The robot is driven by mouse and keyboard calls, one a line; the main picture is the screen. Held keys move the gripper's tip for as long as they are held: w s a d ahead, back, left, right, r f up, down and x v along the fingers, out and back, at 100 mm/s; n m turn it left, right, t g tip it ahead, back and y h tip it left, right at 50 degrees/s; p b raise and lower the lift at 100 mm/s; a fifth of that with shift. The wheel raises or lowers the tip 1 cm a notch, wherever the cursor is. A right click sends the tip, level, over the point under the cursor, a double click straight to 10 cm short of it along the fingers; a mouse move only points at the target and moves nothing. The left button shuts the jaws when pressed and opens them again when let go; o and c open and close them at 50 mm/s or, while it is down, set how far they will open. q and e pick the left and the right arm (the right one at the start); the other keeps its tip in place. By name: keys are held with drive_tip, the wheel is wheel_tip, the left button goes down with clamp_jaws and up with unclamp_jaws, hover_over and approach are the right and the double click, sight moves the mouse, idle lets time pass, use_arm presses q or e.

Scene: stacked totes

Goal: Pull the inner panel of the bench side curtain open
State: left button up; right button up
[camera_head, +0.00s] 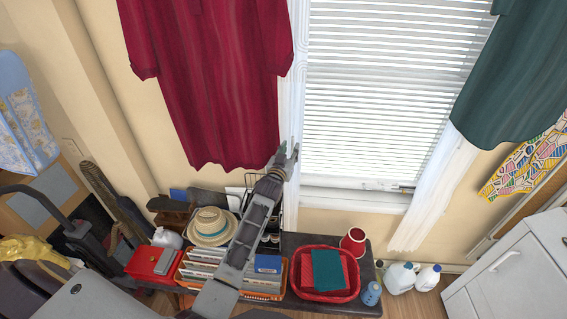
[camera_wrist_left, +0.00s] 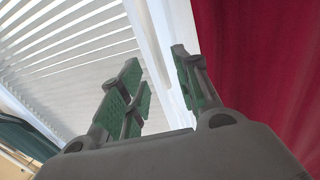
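A narrow white curtain panel (camera_head: 289,205) hangs along the left edge of the window, above the bench with its bins. My left gripper (camera_head: 287,154) is at this panel, at about the height of the lower window, beside the hem of a red garment. In the left wrist view the gripper (camera_wrist_left: 157,56) is open. A white strip (camera_wrist_left: 160,30), apparently the panel, shows in the gap between its green-padded fingers. I cannot tell whether they touch it. Another white curtain panel (camera_head: 437,195) hangs slanting at the window's right side. My right gripper is not in view.
The red garment (camera_head: 215,80) hangs left of the window; it fills the right of the wrist view (camera_wrist_left: 250,60). White blinds (camera_head: 390,100) cover the window. A dark green garment (camera_head: 515,80) hangs at right. Below, the bench (camera_head: 368,300) carries a red basket (camera_head: 297,285) and a straw hat (camera_head: 212,225).

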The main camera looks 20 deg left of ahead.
use_arm(q)
drive_tip(key=s, duration=0.7)
drive_tip(key=shift+s+d, duration=0.15)
drive_tip(key=shift+d, duration=0.15)
drive_tip(key=shift+s, duration=0.1)
idle(0.5)
